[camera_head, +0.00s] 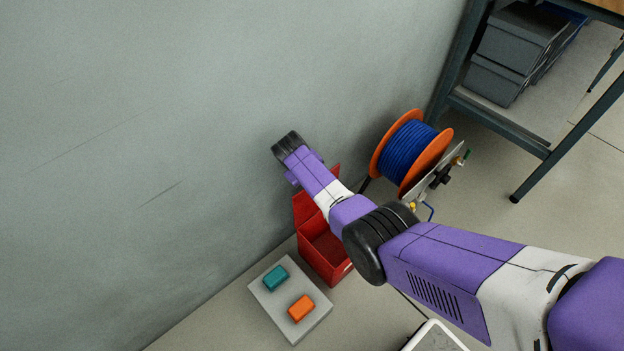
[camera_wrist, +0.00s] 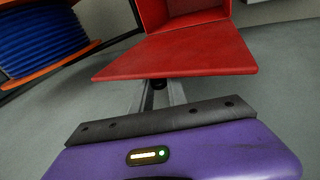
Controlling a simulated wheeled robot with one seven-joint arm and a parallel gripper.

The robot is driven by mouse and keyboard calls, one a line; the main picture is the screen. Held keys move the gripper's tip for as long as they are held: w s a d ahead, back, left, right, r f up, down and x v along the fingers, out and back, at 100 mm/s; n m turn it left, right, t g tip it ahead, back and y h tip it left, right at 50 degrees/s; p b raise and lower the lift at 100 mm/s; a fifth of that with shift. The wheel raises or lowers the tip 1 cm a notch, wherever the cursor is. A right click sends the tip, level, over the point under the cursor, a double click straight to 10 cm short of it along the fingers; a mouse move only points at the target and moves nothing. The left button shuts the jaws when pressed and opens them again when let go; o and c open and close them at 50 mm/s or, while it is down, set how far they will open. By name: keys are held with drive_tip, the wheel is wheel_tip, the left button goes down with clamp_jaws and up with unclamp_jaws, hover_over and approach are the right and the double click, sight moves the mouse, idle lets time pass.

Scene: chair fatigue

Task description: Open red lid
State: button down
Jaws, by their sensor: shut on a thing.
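A red box (camera_head: 318,258) stands on the floor by the grey wall, with its top open in the head view. Its red lid (camera_head: 304,207) is raised on the wall side, partly hidden by my arm. In the wrist view the lid (camera_wrist: 180,55) is a broad red panel, with part of the box (camera_wrist: 180,8) behind it. My gripper (camera_wrist: 160,86) is shut on the lid's near edge, close to its middle. The fingertips are partly hidden by the lid. My arm hides the gripper in the head view.
A grey slab (camera_head: 270,300) with a teal block (camera_head: 276,278) and an orange block (camera_head: 301,309) lies beside the box. An orange reel of blue hose (camera_head: 407,148) stands right of it. A dark-framed workbench (camera_head: 500,122) holds grey bins (camera_head: 515,45).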

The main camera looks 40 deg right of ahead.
drive_tip(key=shift+s+f, duration=0.1)
drive_tip(key=shift+f, duration=0.05)
drive_tip(key=c, duration=1.4)
unclamp_jaws()
drive_tip(key=shift+o, duration=0.2)
drive_tip(key=p+v, duration=0.4)
drive_tip(key=v, duration=0.4)
